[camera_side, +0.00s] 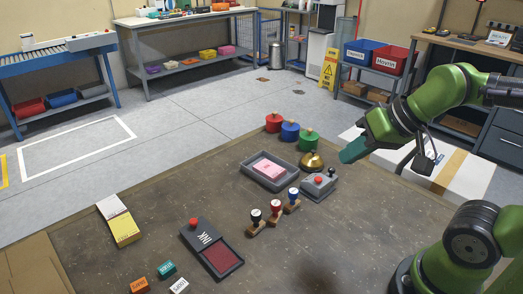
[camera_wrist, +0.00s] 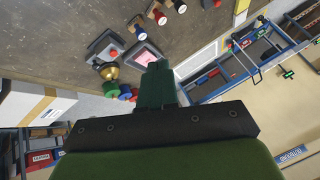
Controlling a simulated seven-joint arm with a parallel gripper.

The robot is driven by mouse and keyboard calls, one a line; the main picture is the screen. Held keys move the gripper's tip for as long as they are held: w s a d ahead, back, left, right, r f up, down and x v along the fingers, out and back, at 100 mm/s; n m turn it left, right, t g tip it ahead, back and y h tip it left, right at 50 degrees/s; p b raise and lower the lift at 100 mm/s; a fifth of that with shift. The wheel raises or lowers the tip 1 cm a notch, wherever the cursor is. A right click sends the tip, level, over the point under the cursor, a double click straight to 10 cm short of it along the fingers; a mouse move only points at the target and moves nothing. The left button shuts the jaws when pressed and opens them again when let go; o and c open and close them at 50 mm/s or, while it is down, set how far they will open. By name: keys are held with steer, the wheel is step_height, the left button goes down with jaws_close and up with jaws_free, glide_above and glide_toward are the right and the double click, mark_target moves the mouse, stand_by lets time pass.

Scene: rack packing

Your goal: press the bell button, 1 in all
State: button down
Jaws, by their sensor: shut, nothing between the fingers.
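A brass-coloured dome bell (camera_side: 312,162) stands on the brown table near its far edge; it also shows in the wrist view (camera_wrist: 109,73). Just in front of it is a grey box with a red button (camera_side: 318,181) on top, seen too in the wrist view (camera_wrist: 113,53). I cannot tell which of the two the task names. My gripper (camera_side: 348,155), with green fingers, is shut and empty. It is right of the bell in the side view, apart from it and from the box. In the wrist view the fingertips (camera_wrist: 157,66) point towards the table edge.
A grey tray (camera_side: 250,174) with a pink block lies left of the bell. Red, blue and green weights (camera_side: 290,132) stand behind it. Several stamps (camera_side: 275,210) and an ink pad (camera_side: 222,257) are nearer the front. The table's left middle is mostly clear.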

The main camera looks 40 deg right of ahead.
steer(key=w+d+f+m+g, duration=0.1)
steer(key=w+d+f+m, duration=0.2)
steer(key=m+t, duration=0.3)
steer(key=m, duration=1.4)
glide_above(313, 153)
step_height(313, 153, down, 5)
steer(key=shift+s+d+r+m, duration=0.15)
steer(key=shift+s+d+m, duration=0.15)
steer(key=shift+d, duration=0.1)
steer(key=shift+f, duration=4.4)
steer(key=shift+f, duration=0.1)
steer(key=shift+f, duration=0.35)
